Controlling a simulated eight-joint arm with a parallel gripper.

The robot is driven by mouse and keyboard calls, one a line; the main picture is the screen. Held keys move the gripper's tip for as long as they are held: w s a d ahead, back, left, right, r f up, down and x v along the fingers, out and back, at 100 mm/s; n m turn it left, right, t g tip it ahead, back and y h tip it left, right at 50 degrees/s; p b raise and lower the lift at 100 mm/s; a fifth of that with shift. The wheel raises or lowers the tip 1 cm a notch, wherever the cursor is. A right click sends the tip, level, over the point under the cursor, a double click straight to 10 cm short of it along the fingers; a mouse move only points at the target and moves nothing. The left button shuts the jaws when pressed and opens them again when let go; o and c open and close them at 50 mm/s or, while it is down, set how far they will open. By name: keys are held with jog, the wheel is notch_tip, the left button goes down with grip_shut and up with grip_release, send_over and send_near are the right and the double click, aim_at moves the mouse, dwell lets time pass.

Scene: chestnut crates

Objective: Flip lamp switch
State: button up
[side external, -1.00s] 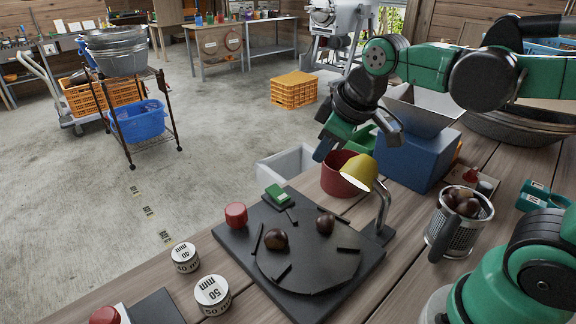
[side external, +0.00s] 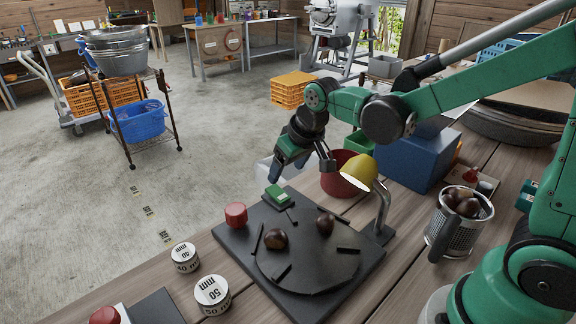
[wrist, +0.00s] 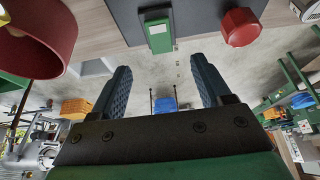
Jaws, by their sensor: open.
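The lamp has a yellow shade (side external: 360,171) on a grey bent neck and stands at the right edge of a dark board (side external: 334,297). The inside of its shade looks bright. My gripper (side external: 302,172) is open and empty, above and behind the green box and left of the lamp. Its two fingers (wrist: 160,75) stand apart in the wrist view, not touching the box.
A red knob (side external: 236,214) is left of the green box. A round plate (side external: 308,262) with two chestnuts lies on the board. A red pot (side external: 338,174) stands close behind the lamp. A blue box (side external: 408,160) is to the right.

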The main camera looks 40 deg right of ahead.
aim_at(276, 191)
jog(key=shift+w+x, duration=0.2)
jog(key=shift+x, duration=3.3)
